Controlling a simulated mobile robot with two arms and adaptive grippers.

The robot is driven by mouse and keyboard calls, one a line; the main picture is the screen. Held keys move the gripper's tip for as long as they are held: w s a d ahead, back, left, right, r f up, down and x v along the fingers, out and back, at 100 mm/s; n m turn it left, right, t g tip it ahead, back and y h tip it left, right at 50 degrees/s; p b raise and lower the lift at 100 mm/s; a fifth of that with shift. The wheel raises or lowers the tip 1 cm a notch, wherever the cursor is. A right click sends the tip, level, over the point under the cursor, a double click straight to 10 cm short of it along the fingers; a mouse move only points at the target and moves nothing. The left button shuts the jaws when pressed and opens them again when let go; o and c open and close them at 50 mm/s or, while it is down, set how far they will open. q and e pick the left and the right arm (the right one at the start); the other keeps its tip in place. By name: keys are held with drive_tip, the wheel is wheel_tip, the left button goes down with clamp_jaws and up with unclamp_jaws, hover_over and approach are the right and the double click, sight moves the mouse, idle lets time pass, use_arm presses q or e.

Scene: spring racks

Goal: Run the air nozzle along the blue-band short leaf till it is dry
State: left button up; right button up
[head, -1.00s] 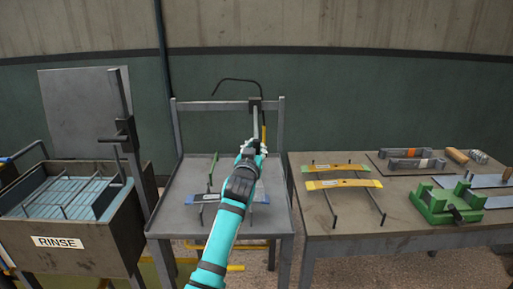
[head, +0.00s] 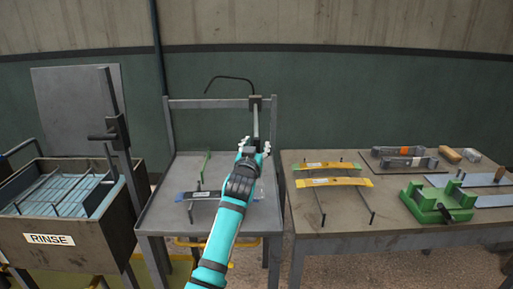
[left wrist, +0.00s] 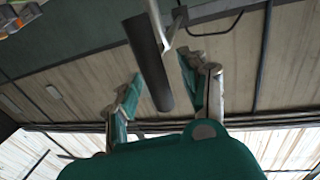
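The leaf with a blue band (head: 186,196) lies across supports on the middle bench, partly hidden behind my left arm. My left gripper (head: 253,144) is raised above the bench, in front of the hanging air nozzle gear (head: 256,121). In the left wrist view, my left gripper's fingers (left wrist: 160,78) are spread apart. A dark cylinder (left wrist: 148,62), which looks like the nozzle's grip, stands between them, with gaps visible on both sides. The nozzle's tip cannot be made out. My right gripper is not in view.
A rinse tank (head: 100,232) stands left of the middle bench. The right table (head: 345,222) carries two yellow-toned leaves on rods (head: 335,182), a green clamp-like fixture (head: 432,201) and several tools. A metal frame (head: 210,103) rises behind the middle bench.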

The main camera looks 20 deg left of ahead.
use_arm(q)
drive_tip(key=s, duration=1.2)
drive_tip(key=shift+d, duration=0.45)
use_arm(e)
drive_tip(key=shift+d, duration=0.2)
